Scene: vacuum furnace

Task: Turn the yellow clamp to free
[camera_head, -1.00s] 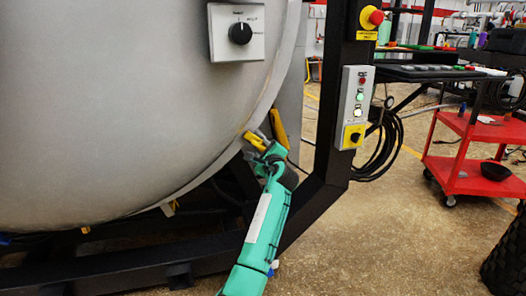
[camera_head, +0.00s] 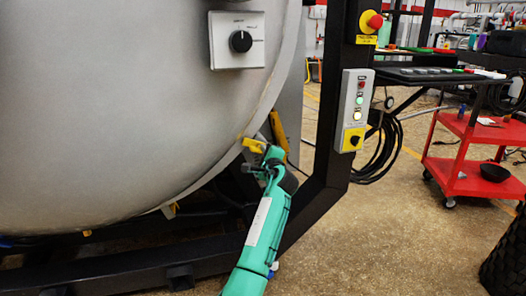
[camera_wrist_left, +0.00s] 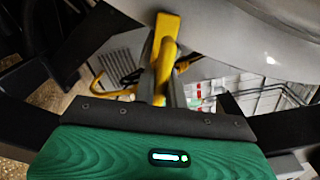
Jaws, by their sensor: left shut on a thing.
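The yellow clamp (camera_head: 255,146) is a small handle at the lower right edge of the big grey furnace door (camera_head: 120,120). My left gripper (camera_head: 265,147) reaches up to it from below and is shut on it. In the left wrist view the clamp (camera_wrist_left: 165,45) is a yellow bar standing nearly upright, its lower end between the fingers of my left gripper (camera_wrist_left: 166,92). The fingers hide part of the clamp. My right gripper is in neither view.
A black frame post (camera_head: 335,120) stands right of the door and carries a control box (camera_head: 353,100) with lamps. A yellow bar (camera_head: 279,133) is close right of the gripper. A red cart (camera_head: 470,150) stands farther right. Open floor (camera_head: 390,230) lies in front.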

